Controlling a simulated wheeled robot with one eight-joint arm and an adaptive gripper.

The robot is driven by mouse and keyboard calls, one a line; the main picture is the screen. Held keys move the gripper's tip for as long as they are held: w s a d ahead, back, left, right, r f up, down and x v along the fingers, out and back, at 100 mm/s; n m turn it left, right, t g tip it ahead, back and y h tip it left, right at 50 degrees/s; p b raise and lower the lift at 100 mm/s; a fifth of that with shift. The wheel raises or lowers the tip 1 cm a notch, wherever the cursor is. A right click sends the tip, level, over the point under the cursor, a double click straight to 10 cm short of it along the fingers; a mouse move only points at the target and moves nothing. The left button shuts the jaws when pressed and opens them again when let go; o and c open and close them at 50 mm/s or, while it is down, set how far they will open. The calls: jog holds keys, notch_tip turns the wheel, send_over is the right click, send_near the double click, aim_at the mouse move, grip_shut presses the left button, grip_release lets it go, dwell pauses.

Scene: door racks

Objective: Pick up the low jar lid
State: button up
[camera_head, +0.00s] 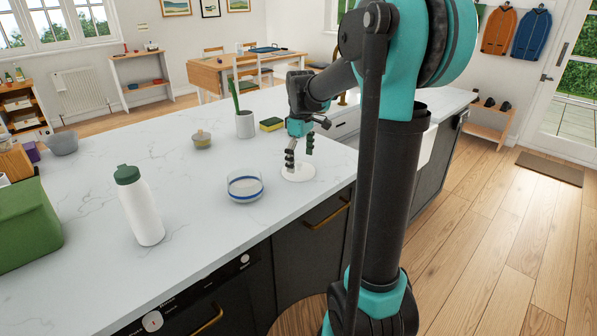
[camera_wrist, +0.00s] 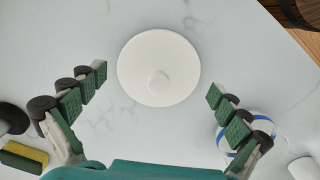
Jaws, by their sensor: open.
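The low jar lid appears to be the flat white disc (camera_wrist: 140,72) with a small raised knob at its middle. It lies on the marble counter, near the counter's edge, and also shows in the head view (camera_head: 299,173). My gripper (camera_wrist: 158,85) is open, its green-padded fingers spread to either side of the lid. The fingers do not appear to touch it. In the head view my gripper (camera_head: 298,158) points down just above the lid, hiding part of it. Nothing is between the fingertips except the view of the lid below.
A glass bowl with blue bands (camera_head: 245,186) stands left of the lid. The sink lies to the right.

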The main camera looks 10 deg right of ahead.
jog(key=shift+f, duration=0.85)
jog(key=shift+c, duration=0.2)
jog(key=c, duration=1.1)
jog(key=shift+c, duration=0.2)
